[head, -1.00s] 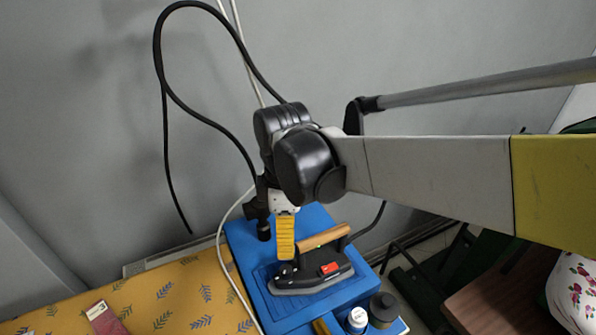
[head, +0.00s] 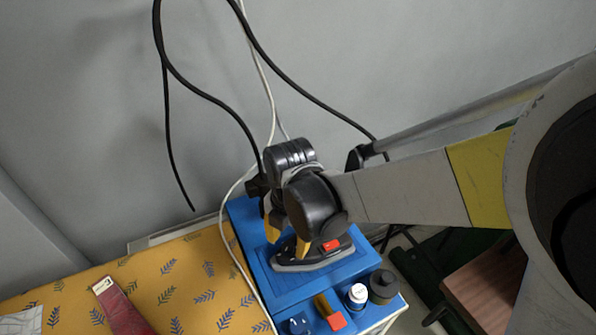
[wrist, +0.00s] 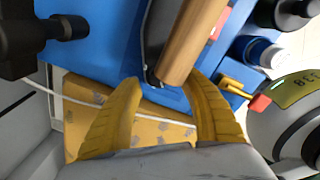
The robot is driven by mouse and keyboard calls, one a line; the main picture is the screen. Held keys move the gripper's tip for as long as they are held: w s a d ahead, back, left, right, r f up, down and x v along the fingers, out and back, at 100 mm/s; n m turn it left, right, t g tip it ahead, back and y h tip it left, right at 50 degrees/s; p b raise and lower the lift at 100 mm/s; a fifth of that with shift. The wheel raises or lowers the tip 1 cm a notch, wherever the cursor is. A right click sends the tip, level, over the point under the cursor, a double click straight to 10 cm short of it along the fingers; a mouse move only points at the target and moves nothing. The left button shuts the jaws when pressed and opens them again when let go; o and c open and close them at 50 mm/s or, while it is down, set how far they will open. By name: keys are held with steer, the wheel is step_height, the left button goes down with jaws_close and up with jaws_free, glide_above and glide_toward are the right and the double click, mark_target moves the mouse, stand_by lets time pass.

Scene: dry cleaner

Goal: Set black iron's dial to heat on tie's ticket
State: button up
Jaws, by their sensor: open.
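The black iron (head: 312,260) sits on a blue stand (head: 262,285), with a red patch on its right side. Its wooden handle (wrist: 192,42) shows in the wrist view, beside the dark body (wrist: 158,35). My gripper (head: 286,246) is over the iron's left part, with its yellow fingers apart. In the wrist view, the open fingers (wrist: 168,98) have nothing clearly between them, and the handle's end lies just beyond them. I cannot make out the dial. A dark red tie (head: 122,308) lies on the yellow cloth; a pale ticket (head: 103,285) at its end is too small to read.
A white-capped bottle (head: 357,294), a dark jar (head: 382,285) and a small red-and-yellow item (head: 332,314) stand at the stand's front right. A white cord runs along the stand's left edge. Black cables hang by the grey wall. The patterned yellow cloth (head: 190,280) is mostly clear.

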steer(key=shift+f, duration=1.1)
steer(key=shift+c, duration=0.2)
jaws_close()
steer(key=shift+m, duration=0.4)
steer(key=m, duration=0.5)
steer(key=shift+a+b, duration=0.1)
steer(key=shift+b, duration=0.25)
steer(key=m, duration=0.6)
steer(key=shift+w+m+h, duration=0.1)
steer(key=shift+m+h, duration=0.2)
steer(key=shift+m, duration=0.1)
